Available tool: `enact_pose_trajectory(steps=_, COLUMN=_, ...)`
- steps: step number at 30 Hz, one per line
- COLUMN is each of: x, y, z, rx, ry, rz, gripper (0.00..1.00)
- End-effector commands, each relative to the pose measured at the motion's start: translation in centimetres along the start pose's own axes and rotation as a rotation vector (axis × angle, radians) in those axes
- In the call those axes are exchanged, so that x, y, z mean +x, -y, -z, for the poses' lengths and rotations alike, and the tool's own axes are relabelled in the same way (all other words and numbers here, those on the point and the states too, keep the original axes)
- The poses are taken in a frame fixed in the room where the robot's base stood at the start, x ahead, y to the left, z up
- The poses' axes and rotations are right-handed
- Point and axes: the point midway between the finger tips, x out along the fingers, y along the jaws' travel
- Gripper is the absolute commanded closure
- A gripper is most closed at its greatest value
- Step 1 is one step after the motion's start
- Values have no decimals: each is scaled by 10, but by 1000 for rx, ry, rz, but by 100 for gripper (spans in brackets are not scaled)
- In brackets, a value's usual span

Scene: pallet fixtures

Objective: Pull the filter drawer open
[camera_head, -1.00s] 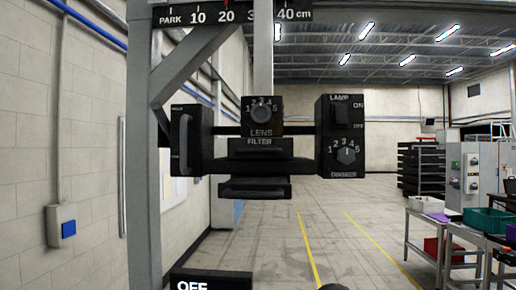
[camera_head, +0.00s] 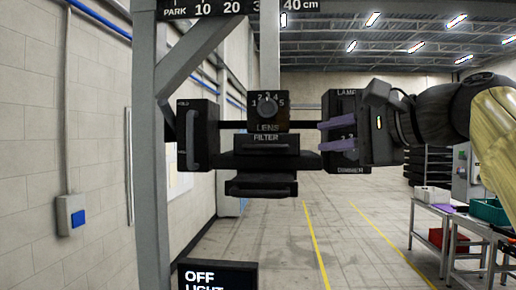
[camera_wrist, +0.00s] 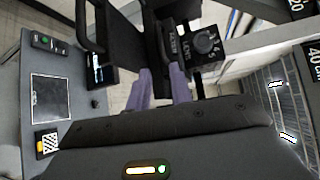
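The black filter drawer (camera_head: 266,151), labelled FILTER, sits under the lens knob block (camera_head: 268,107) in the head view. A black bar-like handle piece (camera_head: 261,186) juts out below it. In the wrist view the FILTER label shows on the dark drawer unit (camera_wrist: 172,46), beyond the fingertips. My gripper (camera_head: 322,136) comes in from the right, its two purple fingers apart, one above the other, pointing left. It is open and empty, right of the drawer and in front of the lamp box. The fingers also show in the wrist view (camera_wrist: 163,76). No contact with the drawer is visible.
The lamp and dimmer box (camera_head: 345,104) is partly hidden behind my gripper. A black box with a vertical handle (camera_head: 197,136) is left of the drawer. A grey post (camera_head: 150,180) stands further left. An OFF LIGHT display (camera_head: 217,277) is below. Tables with bins stand at the right.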

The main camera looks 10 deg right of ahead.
Motion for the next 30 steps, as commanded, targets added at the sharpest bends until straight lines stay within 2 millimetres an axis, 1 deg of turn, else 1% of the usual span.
enact_pose_trajectory(steps=5, x=5, y=0, z=0, rx=0, ry=1, rz=-2, gripper=78)
enact_pose_trajectory(steps=8, x=14, y=0, z=0, rx=1, ry=2, rz=-2, gripper=78)
enact_pose_trajectory(steps=11, x=28, y=0, z=0, rx=1, ry=3, rz=-2, gripper=78)
enact_pose_trajectory(steps=30, x=141, y=1, z=0, rx=0, ry=3, rz=-5, gripper=78)
